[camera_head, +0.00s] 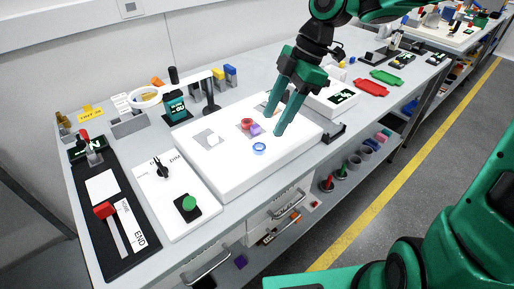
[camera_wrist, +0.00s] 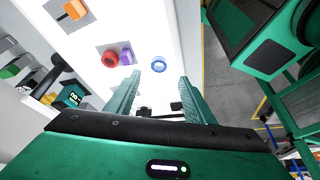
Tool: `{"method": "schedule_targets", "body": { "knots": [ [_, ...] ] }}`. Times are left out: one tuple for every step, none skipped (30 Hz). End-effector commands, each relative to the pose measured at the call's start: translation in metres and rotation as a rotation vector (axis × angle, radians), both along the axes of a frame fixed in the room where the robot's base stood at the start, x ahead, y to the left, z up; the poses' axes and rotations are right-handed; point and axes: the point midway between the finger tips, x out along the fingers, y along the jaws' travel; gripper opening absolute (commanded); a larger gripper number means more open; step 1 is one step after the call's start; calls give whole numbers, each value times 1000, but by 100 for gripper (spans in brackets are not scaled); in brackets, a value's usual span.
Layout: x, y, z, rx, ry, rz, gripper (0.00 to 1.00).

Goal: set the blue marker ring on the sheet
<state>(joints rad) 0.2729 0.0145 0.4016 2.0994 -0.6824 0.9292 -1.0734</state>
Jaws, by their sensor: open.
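The blue marker ring (camera_head: 259,148) lies flat on the bare white top of the light box (camera_head: 232,176), near its front edge. It also shows in the wrist view (camera_wrist: 158,64), just beyond and between my fingertips. My gripper (camera_head: 274,124) is open and empty, pointing down above the box. Its fingers also show in the wrist view (camera_wrist: 159,77), apart from the ring. A grey square sheet (camera_wrist: 101,51) lies beside the ring, with a red ring (camera_wrist: 110,58) and a purple block (camera_wrist: 126,53) on it.
A teal device (camera_head: 174,106) stands behind the box. A white box with a display (camera_head: 336,98) stands to the right.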

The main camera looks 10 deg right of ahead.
Motion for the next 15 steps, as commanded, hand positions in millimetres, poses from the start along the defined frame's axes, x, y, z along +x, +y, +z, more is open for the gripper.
{"method": "schedule_targets", "body": {
  "knots": [
    [-2, 3, -8, -1, 4, 2, 49],
    [-1, 5, -12, 0, 3, 0, 49],
    [-2, 6, -16, -1, 4, -3, 49],
    [-2, 7, -19, -1, 5, -1, 49],
    [-2, 8, -22, -1, 3, -2, 49],
    [-2, 9, -24, -1, 2, -2, 49],
    [-2, 10, -26, -1, 1, -3, 49],
    [-2, 10, -27, -2, 1, -3, 49],
    [-2, 11, -29, -2, 2, -3, 49],
    [-3, 11, -30, -2, 2, -3, 49],
    [-3, 12, -33, -3, 2, -4, 49],
    [-3, 14, -37, -3, 4, -5, 49],
    [-3, 16, -40, -2, 4, -3, 49],
    [-4, 17, -45, -3, 5, -3, 49],
    [-4, 20, -50, -2, 4, -3, 49]
  ]
}}
